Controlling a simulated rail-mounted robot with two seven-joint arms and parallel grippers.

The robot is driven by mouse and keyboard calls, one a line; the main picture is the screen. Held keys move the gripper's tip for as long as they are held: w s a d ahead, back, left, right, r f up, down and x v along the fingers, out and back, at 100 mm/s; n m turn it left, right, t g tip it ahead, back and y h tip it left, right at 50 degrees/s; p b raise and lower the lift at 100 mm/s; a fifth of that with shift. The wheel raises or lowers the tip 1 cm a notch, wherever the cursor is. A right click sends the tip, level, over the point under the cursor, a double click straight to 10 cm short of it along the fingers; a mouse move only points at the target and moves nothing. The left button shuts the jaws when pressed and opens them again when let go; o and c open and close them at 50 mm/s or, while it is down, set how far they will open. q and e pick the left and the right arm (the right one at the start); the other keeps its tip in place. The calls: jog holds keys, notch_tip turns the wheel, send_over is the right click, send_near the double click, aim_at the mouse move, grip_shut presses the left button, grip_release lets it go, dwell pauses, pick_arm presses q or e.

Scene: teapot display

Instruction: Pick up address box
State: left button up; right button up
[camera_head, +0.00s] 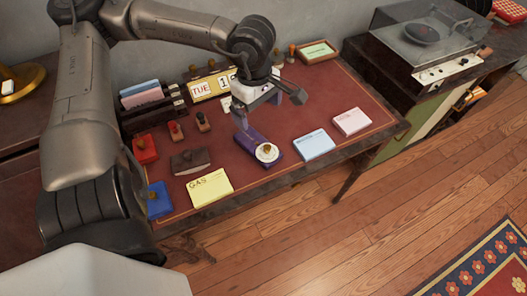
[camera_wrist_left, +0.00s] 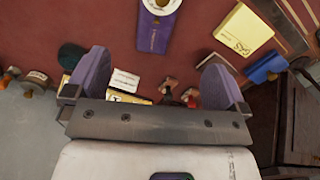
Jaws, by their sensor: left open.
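No label reading "address" is legible. A flat purple box (camera_head: 250,139) with small unreadable print lies near the middle of the desk. A white round dish with a brown knob (camera_head: 267,152) sits on its near end. My left gripper (camera_head: 268,106) is open and empty above the desk, behind and slightly right of the purple box. In the left wrist view, the open purple fingers (camera_wrist_left: 157,80) have nothing between them that they touch. The purple box (camera_wrist_left: 153,32) shows beyond them at the top there. My right gripper is not in view.
A yellow GAS stack (camera_head: 210,188), blue stack (camera_head: 314,145) and pink stack (camera_head: 351,121) lie along the desk's front. A calendar (camera_head: 213,86) and card rack (camera_head: 152,97) stand behind, with several stamps nearby. A turntable (camera_head: 424,36) stands at right. Bare desk surrounds the purple box.

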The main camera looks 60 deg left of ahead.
pick_arm(q)
jog(key=b, duration=0.3)
send_over(257, 144)
jog(key=shift+y, duration=0.3)
jog(key=f, duration=0.9)
jog(key=shift+s+d+f, duration=0.15)
jog(key=shift+s+d, duration=0.05)
jog(key=shift+d, duration=0.2)
jog(key=shift+w+a+f+b, duration=0.15)
jog(key=shift+f+b, duration=0.55)
jog(key=shift+f, duration=0.45)
jog(key=shift+w+a+f+b, duration=0.15)
jog(key=shift+f+b, duration=0.55)
jog(key=shift+f, duration=0.4)
jog(key=shift+s+f+b, duration=0.1)
jog(key=shift+f+b, duration=0.2)
jog(key=shift+f, duration=0.35)
jog(key=shift+c, duration=0.2)
jog(key=c, duration=1.1)
jog(key=shift+r, duration=0.1)
